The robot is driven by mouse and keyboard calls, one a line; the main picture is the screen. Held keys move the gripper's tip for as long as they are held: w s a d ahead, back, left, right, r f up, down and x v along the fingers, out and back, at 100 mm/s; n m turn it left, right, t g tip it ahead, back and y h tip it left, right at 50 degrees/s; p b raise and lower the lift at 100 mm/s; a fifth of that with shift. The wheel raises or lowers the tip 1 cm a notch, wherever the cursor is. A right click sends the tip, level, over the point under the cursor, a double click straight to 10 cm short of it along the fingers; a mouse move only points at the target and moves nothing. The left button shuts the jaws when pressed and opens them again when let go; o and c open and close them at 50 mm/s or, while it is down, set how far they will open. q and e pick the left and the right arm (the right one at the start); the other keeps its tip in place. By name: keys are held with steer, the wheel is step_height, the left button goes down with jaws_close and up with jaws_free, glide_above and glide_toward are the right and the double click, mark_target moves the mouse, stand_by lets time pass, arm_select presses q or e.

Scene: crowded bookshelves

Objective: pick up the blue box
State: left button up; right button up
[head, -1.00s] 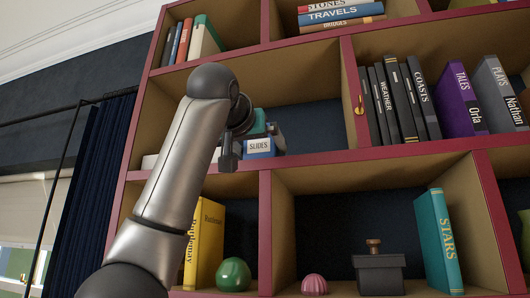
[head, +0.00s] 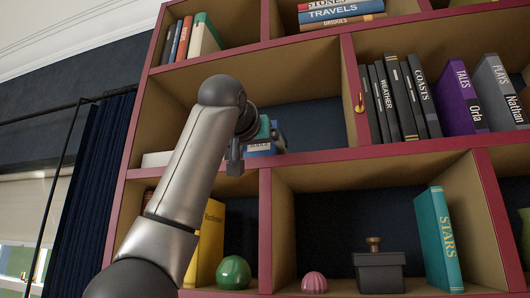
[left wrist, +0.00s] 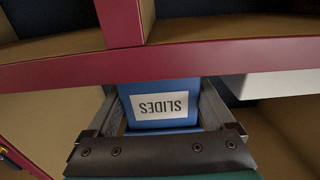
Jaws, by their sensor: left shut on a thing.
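The blue box (head: 280,138) with a white SLIDES label is in the middle-row compartment on the left of the bookcase. In the head view my left gripper (head: 250,148) is at its front and hides part of the label. In the left wrist view the blue box (left wrist: 160,92) appears upside down, between the two fingers of my left gripper (left wrist: 160,100), which is shut on it. The shelf's front edge passes close by the box in that view. I cannot tell whether the box still touches the shelf. My right gripper is not in view.
A white object (head: 156,159) lies left of the box on the same shelf. A red divider (head: 350,92) stands to the right, with several upright books beyond it. Below are a yellow book (head: 208,245) and a green round object (head: 233,273).

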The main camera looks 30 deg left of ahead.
arm_select(q)
steer(key=shift+c, duration=0.7)
steer(key=shift+r, duration=0.8)
steer(key=shift+s, duration=0.1)
steer(key=shift+s+d+f+b, duration=0.1)
steer(key=shift+s+d+b, duration=0.1)
steer(key=shift+s+b, duration=0.3)
steer(key=b+v, duration=0.5)
steer(key=v, duration=0.8)
steer(key=shift+w+a, duration=0.1)
steer(key=shift+w, duration=0.05)
